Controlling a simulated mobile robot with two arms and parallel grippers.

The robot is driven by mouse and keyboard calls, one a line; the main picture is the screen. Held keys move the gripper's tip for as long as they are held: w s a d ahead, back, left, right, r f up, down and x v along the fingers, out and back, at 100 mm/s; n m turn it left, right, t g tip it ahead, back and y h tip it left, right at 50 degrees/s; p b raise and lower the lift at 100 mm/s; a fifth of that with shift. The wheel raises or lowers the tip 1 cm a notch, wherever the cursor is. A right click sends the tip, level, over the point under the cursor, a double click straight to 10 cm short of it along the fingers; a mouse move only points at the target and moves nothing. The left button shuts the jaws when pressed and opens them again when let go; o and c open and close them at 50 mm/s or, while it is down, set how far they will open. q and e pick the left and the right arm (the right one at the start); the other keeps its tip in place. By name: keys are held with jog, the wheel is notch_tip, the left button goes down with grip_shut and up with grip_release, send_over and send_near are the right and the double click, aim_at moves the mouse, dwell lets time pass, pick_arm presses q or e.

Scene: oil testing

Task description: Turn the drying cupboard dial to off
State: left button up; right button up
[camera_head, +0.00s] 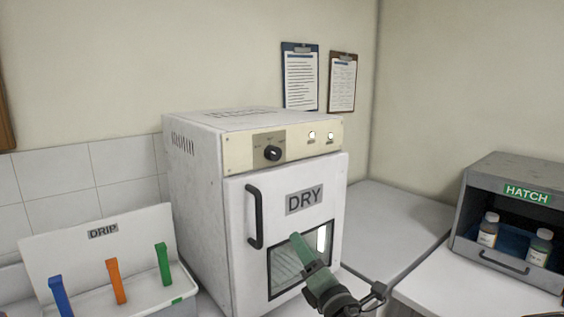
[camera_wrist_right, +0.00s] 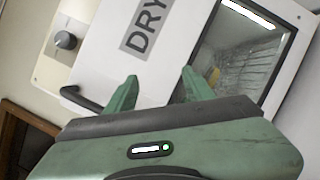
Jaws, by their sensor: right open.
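The drying cupboard (camera_head: 195,215) is a white box labelled DRY with a closed, windowed door. Its black dial (camera_head: 272,153) sits on the cream panel above the door; the pointer setting is too small to read. The dial also shows in the right wrist view (camera_wrist_right: 65,40), tilted, at upper left. My right gripper (camera_head: 296,240) is in front of the door window, below and to the right of the dial and apart from it. In the right wrist view its two green fingers (camera_wrist_right: 159,76) are spread with nothing between them. My left gripper is not in view.
A black door handle (camera_head: 254,217) stands out at the door's left. A DRIP rack (camera_head: 95,245) with coloured clips is at lower left. A grey HATCH box (camera_head: 510,215) with bottles is at right. Bare counter (camera_head: 400,220) lies between cupboard and hatch.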

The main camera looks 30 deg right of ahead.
aim_at(277, 156)
jog(key=w+r+n+t+y+p, duration=0.1)
jog(key=r+n+y, duration=0.1)
jog(key=r+n, duration=0.3)
jog(key=w+r+n+t+y+p, duration=0.1)
jog(key=w+r+n+y, duration=0.1)
jog(key=r+n, duration=0.4)
jog(key=w+r+n+t+y+p, duration=0.1)
jog(key=r+n+y, duration=0.3)
jog(key=r, duration=0.3)
jog(key=shift+w+a+r+n, duration=0.1)
jog(key=shift+w+a+n, duration=0.05)
jog(key=shift+n, duration=0.55)
jog(key=shift+p+x, duration=1.2)
jog(key=shift+w+a+p, duration=0.2)
jog(key=shift+w+p, duration=0.1)
jog(key=shift+w, duration=0.3)
grip_shut()
